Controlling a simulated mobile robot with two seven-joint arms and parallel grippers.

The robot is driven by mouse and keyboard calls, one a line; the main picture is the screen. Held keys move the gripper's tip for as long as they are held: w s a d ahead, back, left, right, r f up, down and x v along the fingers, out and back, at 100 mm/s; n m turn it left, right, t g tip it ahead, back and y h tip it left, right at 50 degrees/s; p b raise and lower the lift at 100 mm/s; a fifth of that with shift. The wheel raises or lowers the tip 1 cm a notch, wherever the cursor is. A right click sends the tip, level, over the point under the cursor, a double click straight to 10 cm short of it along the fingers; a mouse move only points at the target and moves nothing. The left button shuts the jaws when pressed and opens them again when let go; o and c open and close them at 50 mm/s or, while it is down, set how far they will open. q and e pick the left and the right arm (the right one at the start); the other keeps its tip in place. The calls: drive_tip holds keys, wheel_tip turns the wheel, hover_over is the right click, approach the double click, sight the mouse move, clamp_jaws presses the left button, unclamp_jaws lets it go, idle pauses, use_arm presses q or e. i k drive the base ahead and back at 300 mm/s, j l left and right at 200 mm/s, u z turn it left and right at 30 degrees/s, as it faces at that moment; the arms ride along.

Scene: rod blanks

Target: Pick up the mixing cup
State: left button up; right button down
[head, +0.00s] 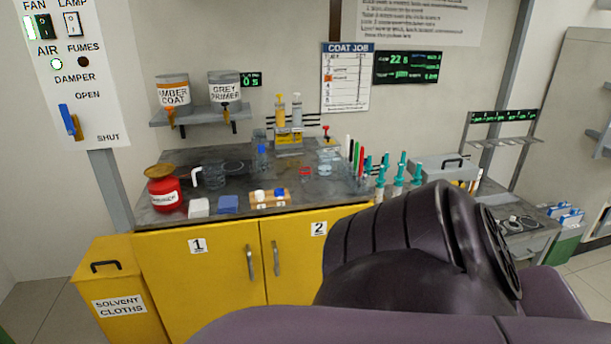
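A clear cup-like vessel with a white handle beside it (212,175) stands on the left part of the grey worktop (240,188). It may be the mixing cup, but no label shows on it. A taller clear container (260,146) with something blue in it stands further back, and small clear vessels (327,160) sit to the right. I cannot tell for sure which one is the mixing cup. A dark purple arm of mine fills the lower right and hides part of the bench. Neither of my grippers is in view.
A red container (164,191), a white block (198,207), a blue block (228,204) and a wooden holder (269,199) line the front edge. Teal-topped items (399,172) stand at right. A shelf (200,116) holds two paint cans. A yellow solvent-cloths bin (115,284) stands at left.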

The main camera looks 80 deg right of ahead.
sight(305, 174)
drive_tip(key=z, duration=2.45)
